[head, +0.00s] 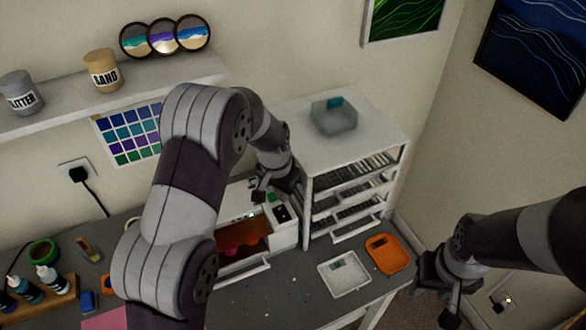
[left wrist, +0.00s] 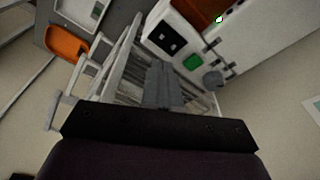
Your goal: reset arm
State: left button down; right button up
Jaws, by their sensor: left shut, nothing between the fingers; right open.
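My left gripper (head: 268,192) is near the back of the bench, in front of the white drawer rack and above the white machine (head: 284,226) with an orange window. In the left wrist view its fingers (left wrist: 162,88) are together with nothing between them. The machine's green button (left wrist: 193,62) and dark panel (left wrist: 168,38) show beyond the fingers. My right gripper (head: 440,290) hangs at the lower right, past the bench's right edge, with its fingers apart and empty.
The white rack (head: 308,185) holds several trays, with a translucent box (head: 334,116) on top. Bottles (head: 50,279) stand at the left. A shelf (head: 130,98) holds tins and round pictures.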

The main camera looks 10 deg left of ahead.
pick_arm(q)
jog(key=s+a+f+n+b, duration=0.1)
jog(key=s+f+n+b, duration=0.1)
jog(key=s+b, duration=0.4)
jog(key=s+a+f+n+b, duration=0.2)
jog(key=s+f+b, duration=0.2)
jog(key=s, duration=1.1)
jog(key=b, duration=0.3)
jog(key=shift+s+a+f+y, duration=0.2)
jog(key=shift+s+a+y, duration=0.05)
jog(key=shift+s+y, duration=0.15)
jog(key=shift+w, duration=0.2)
jog(key=shift+s, duration=0.1)
